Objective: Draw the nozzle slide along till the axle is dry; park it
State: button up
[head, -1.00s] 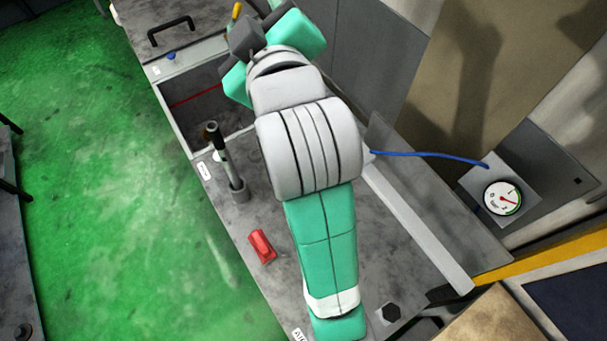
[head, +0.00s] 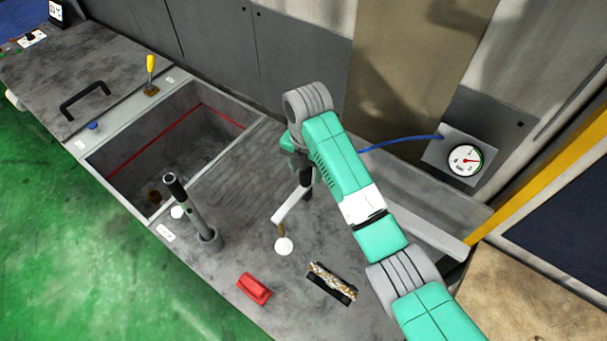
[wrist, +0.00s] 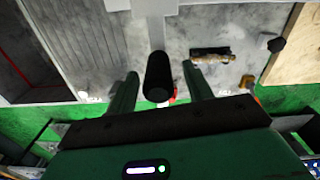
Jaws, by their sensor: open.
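The nozzle slide (head: 292,205) is a pale bar with a dark upright grip (head: 306,180) at its far end and a brownish nozzle (head: 281,231) over a white disc at its near end. The axle (head: 332,281) is a mottled brown and pale rod in a black cradle, right of the nozzle; I cannot tell whether it is wet. It also shows in the wrist view (wrist: 210,51). My gripper (wrist: 160,71) is open, its two green fingers on either side of the black grip (wrist: 157,80), with gaps visible. In the head view my arm hides most of the gripper.
A red block (head: 254,289) and an upright grey tube with a black top (head: 190,207) stand on the bench left of the axle. An open pit (head: 150,160) lies further left. A gauge (head: 465,160) with a blue hose is at right.

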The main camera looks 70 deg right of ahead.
aim_at(304, 191)
jog(key=shift+f, duration=1.15)
jog(key=shift+w, duration=0.1)
grip_shut()
